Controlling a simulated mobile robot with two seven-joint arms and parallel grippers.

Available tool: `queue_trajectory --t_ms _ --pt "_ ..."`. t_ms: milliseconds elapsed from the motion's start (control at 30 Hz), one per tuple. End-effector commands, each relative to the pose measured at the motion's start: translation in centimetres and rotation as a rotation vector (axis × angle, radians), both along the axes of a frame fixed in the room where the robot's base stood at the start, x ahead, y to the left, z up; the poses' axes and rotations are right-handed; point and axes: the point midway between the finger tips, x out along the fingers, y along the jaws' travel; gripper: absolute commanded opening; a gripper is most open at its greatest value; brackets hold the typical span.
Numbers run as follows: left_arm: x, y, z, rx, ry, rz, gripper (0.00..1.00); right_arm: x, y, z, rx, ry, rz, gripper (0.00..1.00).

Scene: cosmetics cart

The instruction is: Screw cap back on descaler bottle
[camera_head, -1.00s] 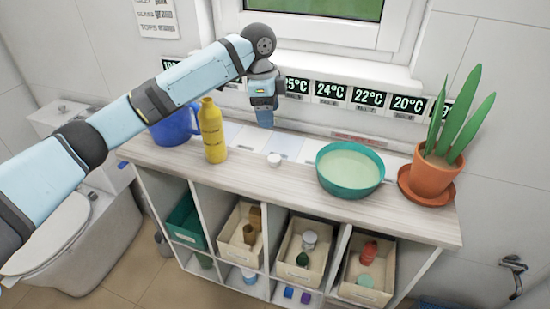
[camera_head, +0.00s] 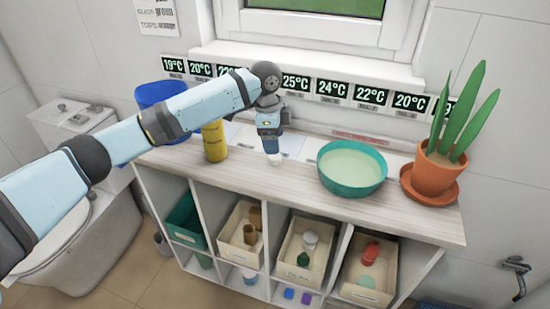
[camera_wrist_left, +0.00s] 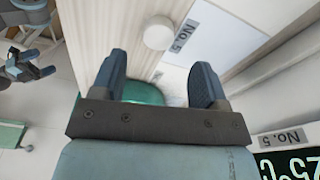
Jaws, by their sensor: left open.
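A yellow bottle (camera_head: 214,143) stands upright on the countertop, beside the blue container. My left forearm hides its top in the head view. A small round white cap (camera_head: 276,160) lies on the countertop to the right of the bottle. My left gripper (camera_head: 272,150) points down right over the cap, with its fingers apart. In the left wrist view the cap (camera_wrist_left: 158,33) shows just beyond the two open fingertips (camera_wrist_left: 160,65), about midway between them. Nothing is between the fingers. I cannot tell the exact height of the fingertips above the cap.
A teal basin (camera_head: 351,167) stands right of the cap, with a potted plant (camera_head: 432,178) beyond it. A blue container (camera_head: 160,97) stands behind the bottle. Pale label sheets (camera_head: 291,146) lie along the back. The countertop's front strip (camera_head: 270,190) is clear.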

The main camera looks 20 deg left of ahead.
Motion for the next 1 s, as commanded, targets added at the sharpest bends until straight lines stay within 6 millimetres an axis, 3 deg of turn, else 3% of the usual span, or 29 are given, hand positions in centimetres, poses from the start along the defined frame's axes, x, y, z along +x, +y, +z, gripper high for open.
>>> queue_trajectory --t_ms 400,733,767,900,1000 --pt "-0.2 -0.2 -5.0 0.001 0.000 0.000 0.67 0.0 0.0 -0.7 -0.005 -0.006 0.004 0.88" --pt "-0.2 -0.3 -5.1 0.000 0.000 0.000 0.67 0.0 0.0 -0.5 -0.005 -0.007 0.005 0.88" --pt "-0.2 -0.3 -5.1 0.000 0.000 0.000 0.65 0.0 0.1 -0.5 -0.005 -0.007 0.005 0.88" --pt "-0.2 -0.3 -5.1 0.000 0.000 0.000 0.33 -0.1 0.1 -0.6 -0.005 -0.007 0.005 0.88" --pt "-0.2 -0.3 -5.1 0.000 0.000 0.000 0.15 0.0 0.1 -0.5 -0.005 -0.007 0.005 0.88"
